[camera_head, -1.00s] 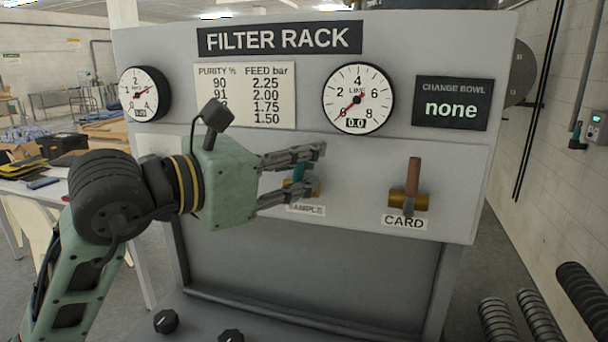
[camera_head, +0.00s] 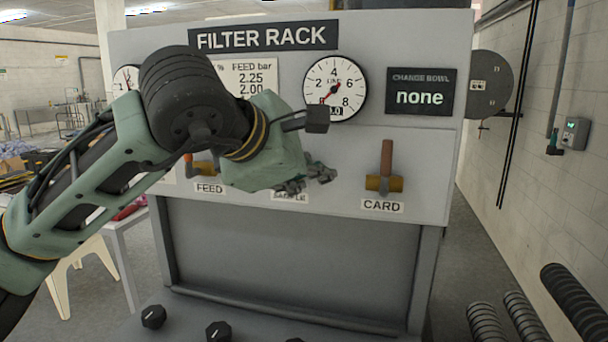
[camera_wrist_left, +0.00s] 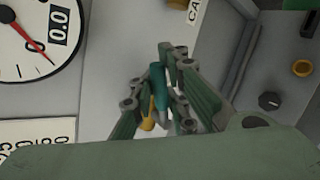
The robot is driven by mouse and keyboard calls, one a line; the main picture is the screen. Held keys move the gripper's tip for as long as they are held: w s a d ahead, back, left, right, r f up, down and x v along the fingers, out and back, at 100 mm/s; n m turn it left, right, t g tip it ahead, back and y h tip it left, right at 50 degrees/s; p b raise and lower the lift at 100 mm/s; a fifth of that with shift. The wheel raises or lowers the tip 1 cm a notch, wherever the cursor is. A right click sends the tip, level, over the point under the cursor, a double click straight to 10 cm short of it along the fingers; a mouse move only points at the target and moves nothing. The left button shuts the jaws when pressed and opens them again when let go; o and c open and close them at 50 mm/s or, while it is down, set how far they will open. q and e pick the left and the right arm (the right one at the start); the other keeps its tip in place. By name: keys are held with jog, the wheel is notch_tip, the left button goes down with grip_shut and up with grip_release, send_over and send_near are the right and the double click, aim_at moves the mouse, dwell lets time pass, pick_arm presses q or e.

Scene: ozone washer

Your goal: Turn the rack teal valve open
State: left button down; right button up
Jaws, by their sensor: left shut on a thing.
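The teal valve handle (camera_wrist_left: 158,85) shows in the left wrist view between the fingers of my left gripper (camera_wrist_left: 150,78). Its brass body (camera_wrist_left: 147,113) is just below it in that view. In the head view my left gripper (camera_head: 312,178) is at the SAMPLE label (camera_head: 289,196) on the rack panel. It is shut on the teal handle. There the gripper hides the handle, so its exact angle is hard to tell. My right gripper is out of view.
The CARD valve (camera_head: 386,165) with an upright brown handle is to the right. The FEED valve (camera_head: 203,168) is to the left, close under my arm. The LINE gauge (camera_head: 335,88) is above; its needle sits near zero. Black knobs (camera_head: 218,331) are below.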

pick_arm(q)
jog(key=shift+s+d+f+m+y+b, duration=0.15)
jog(key=shift+f+m+y+b, duration=0.2)
jog(key=shift+m+y, duration=0.2)
jog(key=shift+f+y, duration=0.1)
jog(key=shift+y, duration=0.25)
jog(key=shift+f+m+t+y+b, duration=0.3)
jog(key=shift+m+y+b, duration=0.1)
jog(key=shift+m+b, duration=0.15)
jog(key=shift+f+m+y+b, duration=0.15)
jog(key=shift+m+y+b, duration=0.15)
jog(key=shift+y, duration=0.1)
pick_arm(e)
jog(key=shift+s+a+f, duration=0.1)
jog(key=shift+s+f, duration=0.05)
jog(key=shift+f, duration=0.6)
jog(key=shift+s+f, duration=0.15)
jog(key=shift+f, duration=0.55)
